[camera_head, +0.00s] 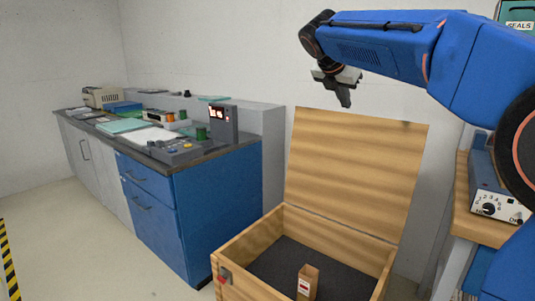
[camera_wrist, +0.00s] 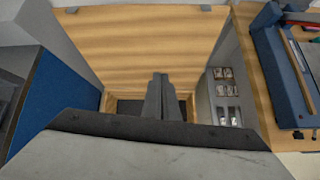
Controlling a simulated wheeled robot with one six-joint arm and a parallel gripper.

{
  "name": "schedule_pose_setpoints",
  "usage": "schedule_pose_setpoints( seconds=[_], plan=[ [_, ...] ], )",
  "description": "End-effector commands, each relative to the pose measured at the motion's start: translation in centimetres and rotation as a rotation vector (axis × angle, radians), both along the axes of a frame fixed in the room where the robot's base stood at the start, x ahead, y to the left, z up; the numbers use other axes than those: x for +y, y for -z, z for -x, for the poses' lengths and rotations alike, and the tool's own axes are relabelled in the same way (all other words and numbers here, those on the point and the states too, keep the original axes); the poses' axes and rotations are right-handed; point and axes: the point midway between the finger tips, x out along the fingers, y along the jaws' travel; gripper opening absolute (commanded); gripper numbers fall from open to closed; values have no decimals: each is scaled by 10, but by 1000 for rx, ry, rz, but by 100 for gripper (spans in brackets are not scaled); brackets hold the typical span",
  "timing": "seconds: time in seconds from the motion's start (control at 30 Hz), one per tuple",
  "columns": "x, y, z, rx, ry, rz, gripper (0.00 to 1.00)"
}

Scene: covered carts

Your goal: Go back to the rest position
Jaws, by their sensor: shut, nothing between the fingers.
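My gripper (camera_head: 344,97) hangs from the raised blue arm above the open wooden chest, in front of its upright lid. Its fingers are shut with nothing between them. In the wrist view the closed fingers (camera_wrist: 160,98) point down toward the chest opening. The wooden chest (camera_head: 240,244) stands low at the centre right with its lid (camera_head: 356,180) up. A small brown box with a red and white label (camera_head: 308,281) stands on the chest's dark floor, well below the gripper.
A counter with blue drawers (camera_head: 214,210) runs along the left, carrying instruments, a dark display unit (camera_head: 223,125) and papers. A wooden bench (camera_head: 460,210) with a dial unit (camera_head: 490,207) stands at the right. Floor at the left is clear, near a yellow-black strip (camera_head: 8,262).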

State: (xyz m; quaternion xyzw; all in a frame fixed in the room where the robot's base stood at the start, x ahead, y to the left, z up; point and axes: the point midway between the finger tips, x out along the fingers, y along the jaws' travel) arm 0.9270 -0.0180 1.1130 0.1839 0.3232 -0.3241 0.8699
Motion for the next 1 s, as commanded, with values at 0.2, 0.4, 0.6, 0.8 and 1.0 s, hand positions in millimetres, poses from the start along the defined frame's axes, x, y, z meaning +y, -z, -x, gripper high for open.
schedule_pose_setpoints(
  seconds=[0.2,0.4,0.6,0.8,1.0],
  plan=[
    [-14,16,31,-38,99,-122,0],
    [-30,42,77,-89,254,-292,0],
    [-50,89,148,-164,515,-548,0],
    [-61,143,222,-233,813,-798,0],
    [-65,204,295,-299,1138,-1028,0]
  ],
)
